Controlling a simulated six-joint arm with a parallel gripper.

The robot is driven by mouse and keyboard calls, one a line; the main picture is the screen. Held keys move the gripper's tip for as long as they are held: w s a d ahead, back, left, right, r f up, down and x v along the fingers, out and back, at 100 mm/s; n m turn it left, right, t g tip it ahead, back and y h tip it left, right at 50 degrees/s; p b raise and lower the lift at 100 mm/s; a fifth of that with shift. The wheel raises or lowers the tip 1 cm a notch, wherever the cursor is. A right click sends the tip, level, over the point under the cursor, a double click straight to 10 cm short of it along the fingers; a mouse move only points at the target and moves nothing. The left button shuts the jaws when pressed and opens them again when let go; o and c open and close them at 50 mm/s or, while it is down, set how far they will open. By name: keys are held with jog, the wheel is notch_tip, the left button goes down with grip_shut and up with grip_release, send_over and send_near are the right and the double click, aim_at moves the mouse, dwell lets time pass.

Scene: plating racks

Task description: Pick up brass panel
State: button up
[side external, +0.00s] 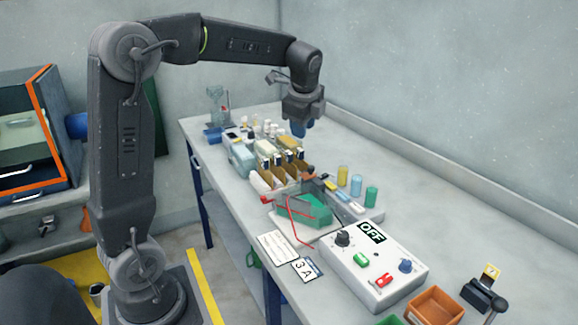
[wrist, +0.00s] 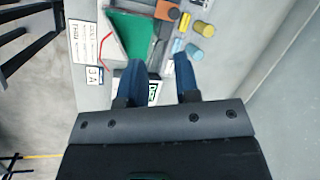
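Several tan, brass-coloured panels (side external: 272,179) with dark tops stand upright in a row near the middle of the bench in the side view. Which one is the brass panel I cannot tell. My gripper (side external: 302,130) hangs fingers-down above and slightly right of the row, apart from it. In the wrist view its two blue fingers (wrist: 158,64) are spread with nothing between them, so it is open and empty. The panels cannot be made out in the wrist view.
A tank with green inside (side external: 306,209) and a red lead stands in front of the panels. A control box marked OFF (side external: 372,268), coloured cylinders (side external: 356,185) and an orange bin (side external: 434,306) are nearby. Bottles (side external: 268,129) stand behind. The bench's right side is mostly clear.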

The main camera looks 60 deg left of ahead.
aim_at(289, 152)
jog(key=w+a+f+m, duration=0.1)
jog(key=a+f+m, duration=0.1)
jog(key=a+f, duration=0.2)
jog(key=w+a+f+m+g, duration=0.1)
jog(key=w+a+f, duration=0.1)
jog(key=a+f, duration=0.2)
jog(key=w+a+f+m+g, duration=0.1)
jog(key=w+a+f+m, duration=0.1)
jog(key=a+f, duration=0.3)
jog(key=shift+w+a+m+y, duration=0.2)
jog(key=shift+a+m+y, duration=0.15)
jog(key=shift+a, duration=0.7)
jog(key=shift+x, duration=3.05)
jog(key=shift+w+a+r, duration=0.1)
jog(key=shift+w, duration=0.05)
grip_shut()
